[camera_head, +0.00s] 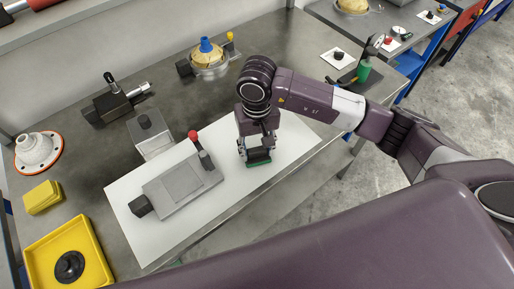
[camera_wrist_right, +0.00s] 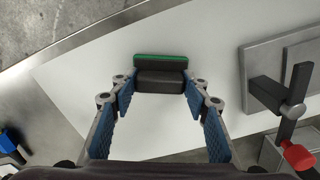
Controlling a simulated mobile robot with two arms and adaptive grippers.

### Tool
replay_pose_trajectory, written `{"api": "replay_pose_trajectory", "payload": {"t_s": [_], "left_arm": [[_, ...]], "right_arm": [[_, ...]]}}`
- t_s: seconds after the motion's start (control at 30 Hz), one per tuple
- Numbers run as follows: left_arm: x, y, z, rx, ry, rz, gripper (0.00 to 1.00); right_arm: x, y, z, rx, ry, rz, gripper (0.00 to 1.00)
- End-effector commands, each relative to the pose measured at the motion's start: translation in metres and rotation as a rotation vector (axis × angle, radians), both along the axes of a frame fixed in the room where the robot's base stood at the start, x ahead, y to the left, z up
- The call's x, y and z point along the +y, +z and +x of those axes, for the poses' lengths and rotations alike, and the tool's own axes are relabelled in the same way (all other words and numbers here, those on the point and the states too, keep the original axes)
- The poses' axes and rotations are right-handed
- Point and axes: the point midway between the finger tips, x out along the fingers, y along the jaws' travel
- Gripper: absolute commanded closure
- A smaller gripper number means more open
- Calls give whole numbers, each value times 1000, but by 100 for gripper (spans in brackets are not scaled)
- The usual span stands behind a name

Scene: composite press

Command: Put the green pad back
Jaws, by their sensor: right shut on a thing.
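The green pad (camera_head: 259,164) is a thin green strip under a dark block, at the right part of the white sheet in the head view. It also shows in the right wrist view (camera_wrist_right: 160,57), with the dark block (camera_wrist_right: 161,80) between my fingertips. My right gripper (camera_head: 258,154) points down and is shut on this block; it also shows in the wrist view (camera_wrist_right: 158,88). I cannot tell whether the pad touches the sheet or hangs just above it. My left gripper is not in view.
The white sheet (camera_head: 228,213) holds a grey press plate (camera_head: 178,185) with a red-tipped lever (camera_head: 192,136) left of my gripper. A green-bodied tool (camera_head: 363,73) stands at the right back.

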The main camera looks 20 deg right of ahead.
Motion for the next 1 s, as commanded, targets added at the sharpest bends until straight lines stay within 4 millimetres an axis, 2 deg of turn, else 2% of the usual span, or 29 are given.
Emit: {"api": "replay_pose_trajectory", "payload": {"t_s": [0.03, 0.17, 0.43, 0.57, 0.6, 0.77, 1.0], "left_arm": [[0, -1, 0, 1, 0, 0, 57], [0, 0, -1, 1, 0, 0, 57], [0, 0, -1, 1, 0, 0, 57], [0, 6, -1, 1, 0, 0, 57], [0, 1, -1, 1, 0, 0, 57], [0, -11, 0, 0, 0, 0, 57], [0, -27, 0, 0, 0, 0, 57]], "right_arm": [[0, -1, 0, 0, 0, 0, 54], [0, 0, 0, 0, 0, 0, 40], [0, 0, 0, 0, -1, 0, 40], [0, 5, 0, 0, -1, 0, 40], [0, 7, 2, -4, 0, 1, 40], [0, 35, 3, -9, -1, 0, 40], [0, 85, 2, -7, 0, 1, 40]]}}
